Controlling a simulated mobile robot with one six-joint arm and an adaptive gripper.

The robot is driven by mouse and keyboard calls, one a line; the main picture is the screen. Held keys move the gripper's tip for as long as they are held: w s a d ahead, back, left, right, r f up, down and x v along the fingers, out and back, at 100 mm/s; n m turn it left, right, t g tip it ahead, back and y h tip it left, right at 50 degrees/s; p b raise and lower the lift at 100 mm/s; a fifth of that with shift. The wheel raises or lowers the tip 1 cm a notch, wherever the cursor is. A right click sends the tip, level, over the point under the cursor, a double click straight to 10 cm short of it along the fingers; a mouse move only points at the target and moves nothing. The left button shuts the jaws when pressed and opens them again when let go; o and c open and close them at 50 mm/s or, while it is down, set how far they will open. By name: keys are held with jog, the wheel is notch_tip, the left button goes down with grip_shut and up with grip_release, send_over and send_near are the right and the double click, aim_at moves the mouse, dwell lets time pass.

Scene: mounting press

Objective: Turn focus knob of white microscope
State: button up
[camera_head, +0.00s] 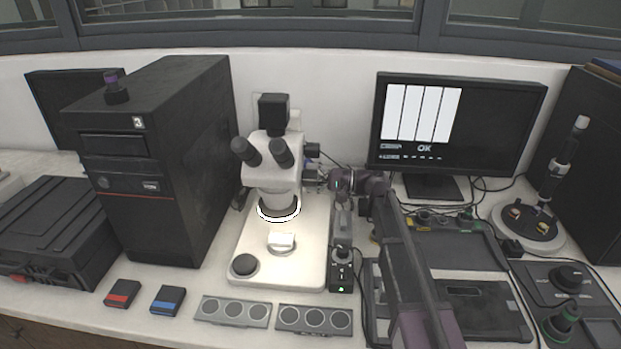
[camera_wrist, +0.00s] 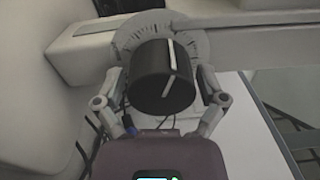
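The white microscope (camera_head: 272,165) stands upright in the middle of the bench, with black eyepieces and a lit ring below its head. My gripper (camera_head: 318,176) reaches from the right to the side of the microscope. In the wrist view a black round knob (camera_wrist: 160,78) with a white line on its face fills the middle; the line is nearly upright, leaning slightly. My gripper (camera_wrist: 160,92) has one finger on each side of the knob. Small gaps seem to show between fingers and knob; contact at the fingertips is not clear. In the head view the gripper hides this knob.
A small black control box (camera_head: 341,270) stands just right of the microscope base, under my arm. A black computer tower (camera_head: 160,165) stands to the left. A monitor (camera_head: 455,125) showing "OK" stands behind right. Grey three-disc trays (camera_head: 233,311) lie in front.

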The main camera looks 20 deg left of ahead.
jog(key=shift+w+d, duration=0.1)
jog(key=shift+d, duration=0.1)
dwell(0.3)
jog(key=v, duration=0.7)
jog(key=shift+r, duration=0.1)
dwell(1.6)
